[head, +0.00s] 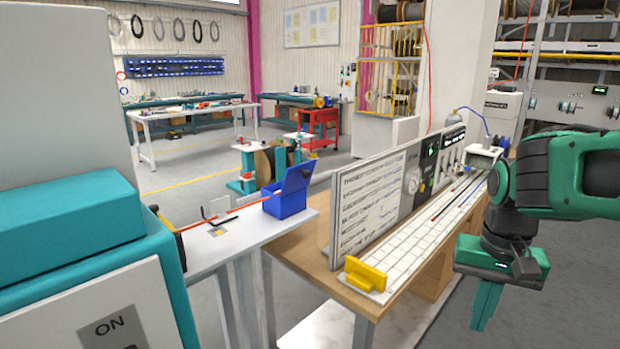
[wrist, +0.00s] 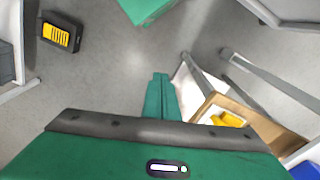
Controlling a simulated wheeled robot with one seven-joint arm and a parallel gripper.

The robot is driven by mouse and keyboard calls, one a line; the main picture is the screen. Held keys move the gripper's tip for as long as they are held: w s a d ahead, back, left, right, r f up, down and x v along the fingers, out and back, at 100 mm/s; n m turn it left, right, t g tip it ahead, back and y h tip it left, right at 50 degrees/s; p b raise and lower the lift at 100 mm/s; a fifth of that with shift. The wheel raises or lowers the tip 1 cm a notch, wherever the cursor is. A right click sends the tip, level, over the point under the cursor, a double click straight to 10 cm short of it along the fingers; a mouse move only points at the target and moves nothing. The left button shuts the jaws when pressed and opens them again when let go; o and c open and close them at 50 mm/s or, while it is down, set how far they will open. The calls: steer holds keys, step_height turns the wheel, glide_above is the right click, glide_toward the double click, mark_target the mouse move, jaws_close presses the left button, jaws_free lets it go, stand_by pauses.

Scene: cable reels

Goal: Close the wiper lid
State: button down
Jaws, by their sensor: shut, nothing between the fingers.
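A small blue box (head: 286,205) sits on the right end of a white bench. Its blue lid (head: 297,178) stands raised, tilted up at the right side, so the box is open. A red cable runs from the left to the box. I take this as the wiper. My gripper (head: 482,322) hangs at the right, fingers down and together, empty, well apart from the box. In the wrist view the closed fingers (wrist: 161,78) point over the floor. A blue patch at that view's lower right corner may be the box; I cannot tell.
A wooden table (head: 300,242) with a white grid strip, a yellow block (head: 366,274) and an upright panel (head: 375,195) stands between my gripper and the box. A teal machine (head: 90,265) fills the left. Grey floor is free around my gripper.

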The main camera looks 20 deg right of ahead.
steer(key=w+a+r+m+t, duration=0.15)
steer(key=w+r+m, duration=0.3)
steer(key=w, duration=0.55)
steer(key=w+a+r+m+y, duration=0.15)
steer(key=w+r+m, duration=0.3)
steer(key=w, duration=0.45)
steer(key=w+a+r+m+t+h, duration=0.15)
steer(key=w+r+m, duration=0.3)
steer(key=w, duration=0.55)
steer(key=w+a+r+m+t+y, duration=0.1)
steer(key=w+a+r+m+y, duration=0.1)
steer(key=w+r+m, duration=0.3)
steer(key=w+a+r+m+t+y, duration=0.1)
steer(key=w+r+m+t+y, duration=0.15)
steer(key=r, duration=0.55)
steer(key=w+r+x, duration=0.1)
steer(key=x, duration=2)
steer(key=shift+a+f+m+g+h, duration=0.2)
steer(key=shift+a+m+g+h, duration=0.15)
steer(key=shift+g, duration=0.1)
steer(key=shift+w+r, duration=0.2)
